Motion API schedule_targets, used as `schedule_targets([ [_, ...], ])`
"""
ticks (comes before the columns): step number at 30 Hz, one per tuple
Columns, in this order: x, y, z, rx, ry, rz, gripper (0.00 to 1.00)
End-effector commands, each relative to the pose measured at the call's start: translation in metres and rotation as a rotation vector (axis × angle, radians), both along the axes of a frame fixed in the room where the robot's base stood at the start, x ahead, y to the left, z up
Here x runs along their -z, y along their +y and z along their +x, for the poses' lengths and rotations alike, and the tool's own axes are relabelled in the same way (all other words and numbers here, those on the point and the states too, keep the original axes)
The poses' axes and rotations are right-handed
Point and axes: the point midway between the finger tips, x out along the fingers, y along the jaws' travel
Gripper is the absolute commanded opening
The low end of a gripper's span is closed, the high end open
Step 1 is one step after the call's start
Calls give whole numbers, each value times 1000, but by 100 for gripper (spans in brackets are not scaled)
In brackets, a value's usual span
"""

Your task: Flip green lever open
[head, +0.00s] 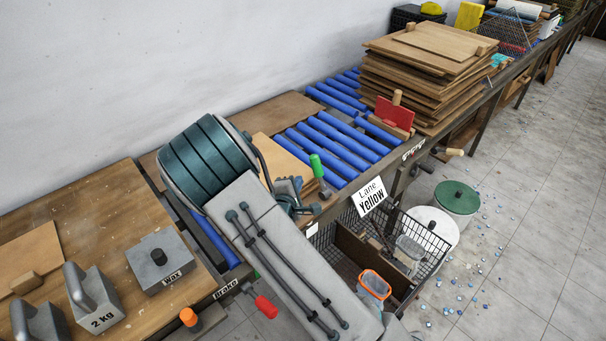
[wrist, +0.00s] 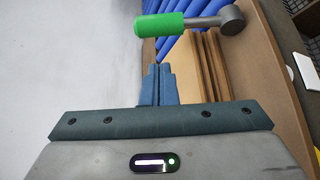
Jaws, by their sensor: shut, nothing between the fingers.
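The green lever shows in the head view as a green grip (head: 316,165) on a grey rod, standing near the edge of the roller conveyor. In the wrist view the green grip (wrist: 159,25) lies at the top, pointing left from a grey metal rod and round pivot (wrist: 231,20). My gripper (wrist: 157,72) is shut and empty, its blue-grey fingertips together just below the green grip in the picture, with a visible gap between. In the head view my gripper (head: 290,188) is partly hidden by my arm, close to the left of the lever.
Blue rollers (head: 335,145) run behind the lever. Thin brown boards (wrist: 208,65) stand beside my fingers. A red block on a wooden piece (head: 394,114) and a stack of boards (head: 432,70) lie beyond. A wire basket (head: 430,262) hangs below the "Lane Yellow" sign (head: 369,196).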

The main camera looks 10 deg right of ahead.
Motion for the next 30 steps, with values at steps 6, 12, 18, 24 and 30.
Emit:
schedule_targets([
  [6,7,-19,33,8,-1,-1,0],
  [12,16,-32,63,5,0,0,0],
  [18,21,-39,80,4,0,0,0],
  [24,22,-40,83,3,0,-1,0],
  [30,22,-40,83,3,0,0,0],
])
